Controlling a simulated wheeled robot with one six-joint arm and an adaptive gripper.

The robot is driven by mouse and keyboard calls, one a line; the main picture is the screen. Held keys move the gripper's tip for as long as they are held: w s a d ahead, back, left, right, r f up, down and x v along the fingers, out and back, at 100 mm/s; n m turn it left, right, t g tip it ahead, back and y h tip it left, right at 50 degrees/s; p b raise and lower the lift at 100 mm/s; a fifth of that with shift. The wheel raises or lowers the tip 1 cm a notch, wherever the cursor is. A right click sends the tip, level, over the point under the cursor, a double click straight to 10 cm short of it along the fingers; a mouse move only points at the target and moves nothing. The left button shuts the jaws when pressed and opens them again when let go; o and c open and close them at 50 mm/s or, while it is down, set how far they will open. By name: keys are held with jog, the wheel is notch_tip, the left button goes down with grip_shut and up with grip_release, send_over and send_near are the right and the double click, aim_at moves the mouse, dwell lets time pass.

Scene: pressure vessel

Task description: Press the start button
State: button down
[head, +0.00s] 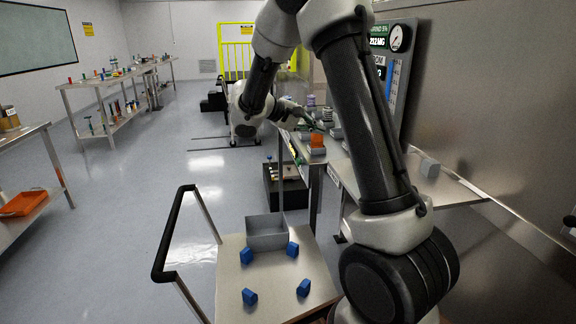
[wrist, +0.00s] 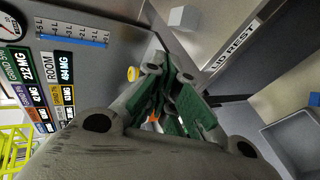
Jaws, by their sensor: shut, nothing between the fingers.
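My gripper (head: 312,122) reaches over the bench by the wall in the head view. It also fills the lower middle of the wrist view (wrist: 168,80), its green-lined fingers shut and empty. A small yellow round thing (wrist: 133,73) shows just left of the fingers in the wrist view, at the lower edge of the display panel (wrist: 72,62). I cannot tell whether it is the start button. No button marked start can be read in either view. The fingers and my arm hide part of the bench and panel.
An orange block (head: 318,140) stands in a grey holder on the bench near my gripper. A grey block (head: 429,168) stands farther right. A trolley (head: 232,290) with blue blocks and a grey bin (head: 266,234) stands in front. Open floor lies left.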

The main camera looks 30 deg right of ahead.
aim_at(298, 162)
jog(key=w+a+f+n+t+h, duration=0.1)
jog(key=w+a+f+t, duration=0.3)
jog(key=w+f, duration=0.5)
jog(key=w+a+f+n+t+h, duration=0.2)
jog(key=w+a+f+n+t, duration=0.2)
jog(key=w+f, duration=0.5)
notch_tip(298, 162, down, 5)
jog(key=a+t, duration=0.1)
jog(key=a, duration=0.1)
jog(key=shift+w+a+n, duration=0.3)
jog(key=shift+r, duration=0.1)
jog(key=s+d+x, duration=0.1)
jog(key=s+x, duration=0.1)
jog(key=x, duration=1.1)
jog(key=shift+s+d+r, duration=0.15)
jog(key=shift+s, duration=0.15)
